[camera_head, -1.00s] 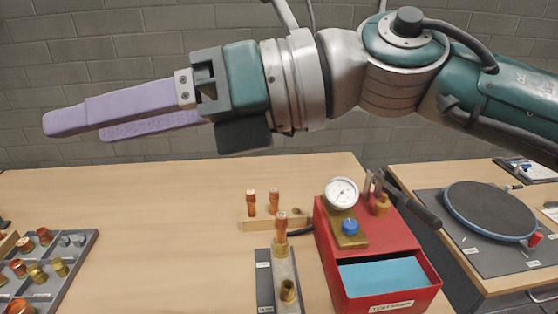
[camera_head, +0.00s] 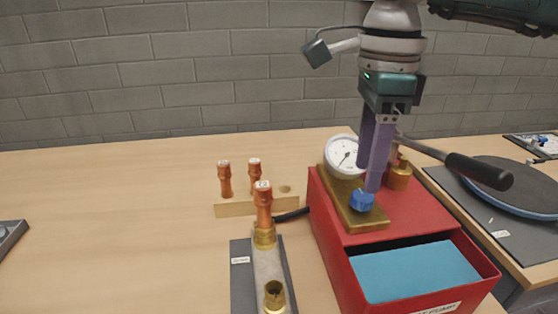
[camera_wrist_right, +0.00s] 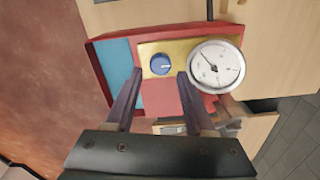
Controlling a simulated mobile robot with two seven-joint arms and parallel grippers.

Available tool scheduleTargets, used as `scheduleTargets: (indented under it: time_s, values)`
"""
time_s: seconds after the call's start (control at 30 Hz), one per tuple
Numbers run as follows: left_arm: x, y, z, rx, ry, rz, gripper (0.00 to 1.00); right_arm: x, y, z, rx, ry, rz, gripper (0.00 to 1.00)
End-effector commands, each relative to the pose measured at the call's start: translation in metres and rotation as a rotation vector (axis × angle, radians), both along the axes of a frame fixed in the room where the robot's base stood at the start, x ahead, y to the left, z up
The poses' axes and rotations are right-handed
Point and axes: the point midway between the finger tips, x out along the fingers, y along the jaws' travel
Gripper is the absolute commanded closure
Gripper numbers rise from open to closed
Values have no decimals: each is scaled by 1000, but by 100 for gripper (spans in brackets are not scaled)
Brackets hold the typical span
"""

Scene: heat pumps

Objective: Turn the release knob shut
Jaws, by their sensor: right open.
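The blue release knob (camera_head: 362,201) sits on a brass block (camera_head: 350,205) on top of the red pump box (camera_head: 395,200). A white dial gauge (camera_head: 345,157) stands behind it on the same block. In the right wrist view the knob (camera_wrist_right: 161,64) lies beyond and between the fingertips, and the gauge (camera_wrist_right: 216,65) is to its right. My right gripper (camera_head: 373,180) points down just above and behind the knob. Its purple fingers are apart and nothing is between them in the wrist view (camera_wrist_right: 158,80). Whether a finger touches the knob cannot be told. My left gripper is out of view.
A black-handled lever (camera_head: 478,171) reaches right from the box beside a brass fitting (camera_head: 399,175). A copper-topped fitting (camera_head: 264,205) stands on a holder at the left. A wooden rack (camera_head: 250,204) holds copper pieces.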

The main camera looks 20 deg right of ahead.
Motion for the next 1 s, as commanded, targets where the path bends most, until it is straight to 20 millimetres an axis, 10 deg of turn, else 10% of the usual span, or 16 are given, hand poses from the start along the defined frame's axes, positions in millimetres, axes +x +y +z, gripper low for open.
scheduleTargets:
  time_s: [0.2,0.5,1.0]
  values:
    - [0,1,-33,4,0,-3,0,0,1,-42,4,-2,2,46]
    - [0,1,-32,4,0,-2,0,0,1,-43,2,-2,1,46]
    - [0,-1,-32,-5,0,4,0,0,1,-43,3,-3,1,100]
